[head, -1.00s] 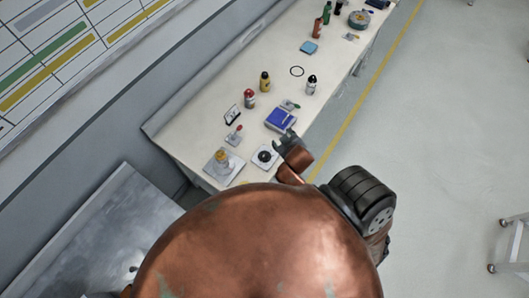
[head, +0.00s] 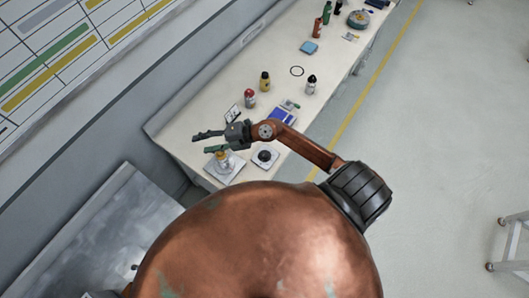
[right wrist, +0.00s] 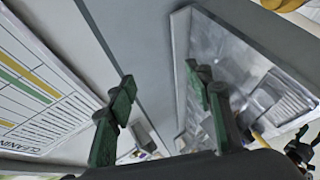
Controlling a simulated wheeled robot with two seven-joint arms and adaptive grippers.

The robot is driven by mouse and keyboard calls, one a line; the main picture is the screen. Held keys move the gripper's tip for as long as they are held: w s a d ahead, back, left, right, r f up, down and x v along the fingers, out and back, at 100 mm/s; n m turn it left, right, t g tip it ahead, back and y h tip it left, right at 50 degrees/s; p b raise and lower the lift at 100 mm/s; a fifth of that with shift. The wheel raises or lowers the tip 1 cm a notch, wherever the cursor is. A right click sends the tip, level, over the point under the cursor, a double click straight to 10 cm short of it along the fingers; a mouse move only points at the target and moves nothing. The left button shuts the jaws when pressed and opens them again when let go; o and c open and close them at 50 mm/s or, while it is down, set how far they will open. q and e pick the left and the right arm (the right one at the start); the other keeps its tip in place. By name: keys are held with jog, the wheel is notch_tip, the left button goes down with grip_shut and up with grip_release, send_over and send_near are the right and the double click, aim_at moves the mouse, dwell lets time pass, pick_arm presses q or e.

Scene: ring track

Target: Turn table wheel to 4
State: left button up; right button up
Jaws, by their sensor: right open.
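A round black knob (head: 264,155) sits on a square white plate near the close end of the table. Beside it to the left, a brass-coloured fitting stands on another square plate (head: 223,174), partly hidden by my right gripper. Which of these is the table wheel I cannot tell, and no numbers are readable. My right gripper (head: 210,142) is open and empty, over or just beyond the brass fitting, pointing left. In the right wrist view its two green fingers (right wrist: 160,85) stand apart with nothing between them. My left gripper is not in view.
A small sign (head: 232,113), a red-capped bottle (head: 250,98), a yellow bottle (head: 265,82), a white bottle with a black cap (head: 311,85) and a blue box (head: 284,117) stand further along the table. A wall chart (head: 60,60) is left; open floor (head: 440,150) is right.

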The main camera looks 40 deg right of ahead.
jog(key=s+d+f+n+g+h, duration=0.1)
jog(key=d+f+g+h, duration=0.15)
jog(key=f, duration=0.25)
jog(key=s+d+f+g+h, duration=0.1)
jog(key=s+d+f+g, duration=0.15)
jog(key=f, duration=0.35)
jog(key=g+h, duration=0.3)
jog(key=h, duration=0.4)
send_over(265, 153)
jog(key=shift+m, duration=0.4)
jog(key=f, duration=0.6)
jog(key=shift+w+a+f, duration=0.1)
jog(key=shift+a+f, duration=0.2)
jog(key=shift+f, duration=0.1)
jog(key=shift+d+f, duration=0.2)
jog(key=shift+f, duration=0.05)
notch_tip(265, 153, down, 7)
jog(key=shift+f+p, duration=0.15)
jog(key=shift+p, duration=0.5)
jog(key=shift+c, duration=0.6)
jog(key=c, duration=1)
